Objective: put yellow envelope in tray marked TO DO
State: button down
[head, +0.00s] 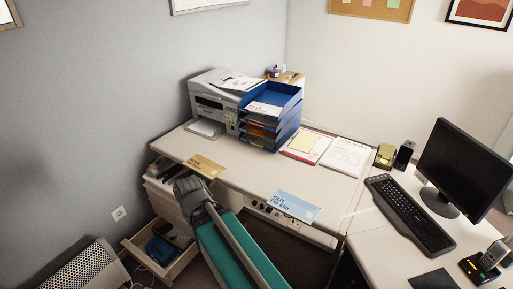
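A yellow-orange envelope (206,165) lies flat at the front left edge of the desk. A blue stack of letter trays (291,95) stands at the back of the desk, right of the printer. Papers show in the tiers, and the tray markings are too small to read, so I cannot tell which is TO DO. My gripper (183,184) is just in front of the desk edge, below and slightly left of the envelope in the picture. It appears apart from the envelope. Its fingers are too small and dark to tell whether they are open.
A grey-white printer (211,101) stands left of the trays. A light blue card reading "OUT" (294,206) lies at the front edge. Papers (306,146) lie right of the trays. An open drawer (160,247) juts out at lower left. A monitor (463,170) and keyboard (409,215) are right.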

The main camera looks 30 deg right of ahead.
aim_at(253, 139)
jog(key=z, duration=0.35)
jog(key=k, duration=0.45)
jog(key=z, duration=1)
jog(key=k, duration=0.85)
jog(key=z, duration=0.4)
jog(key=i, duration=0.55)
jog(key=u, duration=0.8)
jog(key=i, duration=0.55)
jog(key=u, duration=0.75)
jog(key=i, duration=0.9)
jog(key=u, duration=0.25)
